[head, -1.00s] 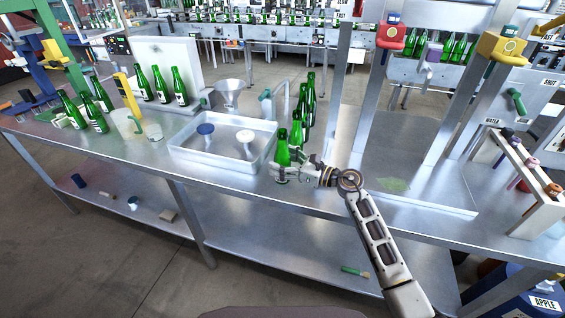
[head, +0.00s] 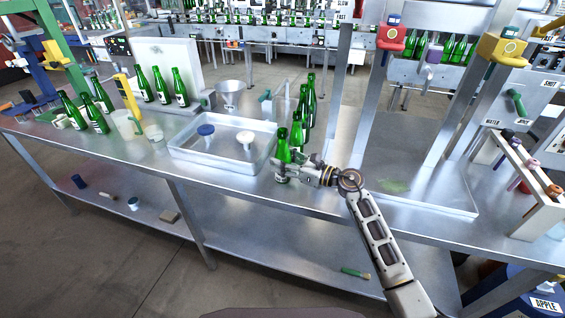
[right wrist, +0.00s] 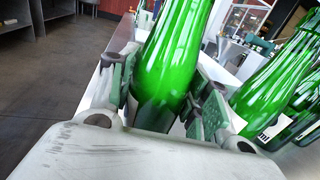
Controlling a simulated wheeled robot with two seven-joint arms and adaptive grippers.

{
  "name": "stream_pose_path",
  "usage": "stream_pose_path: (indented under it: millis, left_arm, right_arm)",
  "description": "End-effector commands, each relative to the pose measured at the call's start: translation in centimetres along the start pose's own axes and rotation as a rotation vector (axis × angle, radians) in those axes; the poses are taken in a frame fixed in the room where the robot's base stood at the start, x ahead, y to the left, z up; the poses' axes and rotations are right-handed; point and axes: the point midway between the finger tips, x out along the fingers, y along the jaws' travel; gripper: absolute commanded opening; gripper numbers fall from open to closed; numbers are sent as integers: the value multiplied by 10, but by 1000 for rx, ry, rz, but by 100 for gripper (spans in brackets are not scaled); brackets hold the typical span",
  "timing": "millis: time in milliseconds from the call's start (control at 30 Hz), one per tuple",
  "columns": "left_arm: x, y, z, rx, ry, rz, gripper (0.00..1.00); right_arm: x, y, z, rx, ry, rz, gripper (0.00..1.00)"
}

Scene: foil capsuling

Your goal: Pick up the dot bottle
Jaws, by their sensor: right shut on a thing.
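My right gripper (head: 282,169) is shut on a green bottle (head: 283,152) at the front of a row of green bottles on the bench, right of the sink tray. The bottle is upright, and its lower part is partly hidden by the fingers. In the right wrist view this bottle (right wrist: 172,62) stands between the two finger pads (right wrist: 165,104). I see no dot on its visible side, so I cannot tell if it is the dot bottle. My left gripper is not in view.
More green bottles (head: 307,105) stand close behind the held one. A metal tray (head: 222,160) with blue and white stoppers lies to its left. A metal post (head: 338,95) rises to the right. Other bottles (head: 180,88) stand at the back left.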

Motion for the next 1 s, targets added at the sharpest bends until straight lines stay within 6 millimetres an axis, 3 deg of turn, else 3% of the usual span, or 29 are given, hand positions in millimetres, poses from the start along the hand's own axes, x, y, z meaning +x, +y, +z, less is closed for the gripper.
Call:
stream_pose_path:
  millis: [600, 1000]
  left_arm:
    - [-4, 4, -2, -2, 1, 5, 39]
    - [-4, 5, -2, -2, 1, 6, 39]
  right_arm:
    - [0, 0, 81, -4, -2, 1, 17]
    - [0, 0, 95, -1, -2, 0, 17]
